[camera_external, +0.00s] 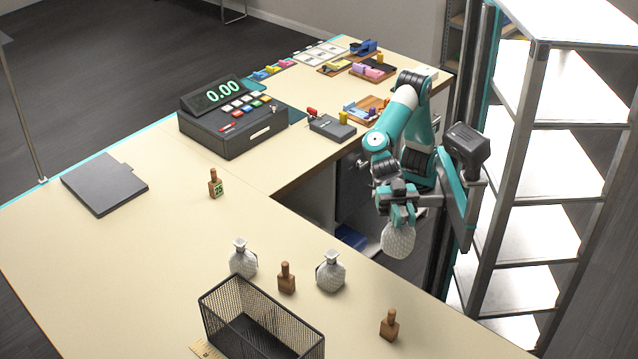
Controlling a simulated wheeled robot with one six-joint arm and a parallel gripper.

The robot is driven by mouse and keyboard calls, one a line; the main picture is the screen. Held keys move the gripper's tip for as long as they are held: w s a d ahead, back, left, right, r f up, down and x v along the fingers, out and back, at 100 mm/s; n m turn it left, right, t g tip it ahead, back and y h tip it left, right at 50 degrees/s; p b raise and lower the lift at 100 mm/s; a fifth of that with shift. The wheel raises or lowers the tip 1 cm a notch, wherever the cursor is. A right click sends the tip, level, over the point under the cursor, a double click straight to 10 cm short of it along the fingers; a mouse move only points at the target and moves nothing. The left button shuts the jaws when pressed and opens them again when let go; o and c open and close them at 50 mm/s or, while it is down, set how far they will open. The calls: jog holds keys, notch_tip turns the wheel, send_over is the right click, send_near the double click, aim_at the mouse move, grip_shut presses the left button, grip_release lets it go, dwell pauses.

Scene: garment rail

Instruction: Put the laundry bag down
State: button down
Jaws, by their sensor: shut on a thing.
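My gripper (399,222) points down and is shut on a white, quilted-looking laundry bag (398,242). The bag hangs upright below the fingers, and its neck is hidden by them. In the picture it is just past the inner edge of the front counter (120,262), against the dark gap; its height cannot be told.
Small brown bottle-like pieces stand near the bags, at the middle (286,280) and right (389,326); another bears a green tag (215,186). A black mesh basket (225,313) stands in front. A cash register (235,120) is behind. The counter's left middle is clear.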

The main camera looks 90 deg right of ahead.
aim_at(396, 230)
notch_tip(396, 230, up, 3)
jog(key=shift+w+r, duration=0.1)
jog(key=w+d+f+m+t+h+b, duration=0.25)
jog(key=w+d+t, duration=0.25)
jog(key=w+d, duration=0.35)
jog(key=w+d+f+m+t+h+b, duration=0.1)
jog(key=w+d+f+m+t, duration=0.3)
jog(key=w+d, duration=0.45)
jog(key=w+d+f+m+t+h+b, duration=0.2)
jog(key=w+d+m+t, duration=0.3)
jog(key=w, duration=0.6)
notch_tip(396, 230, down, 19)
jog(key=d+n+b, duration=0.1)
jog(key=b, duration=0.1)
jog(key=shift+s+d, duration=0.15)
jog(key=shift+d, duration=0.1)
jog(key=shift+f+n+b, duration=0.25)
jog(key=shift+f+b, duration=0.1)
jog(key=shift+b, duration=0.1)
jog(key=c, duration=1)
grip_release()
jog(key=shift+r, duration=0.1)
jog(key=shift+o, duration=0.2)
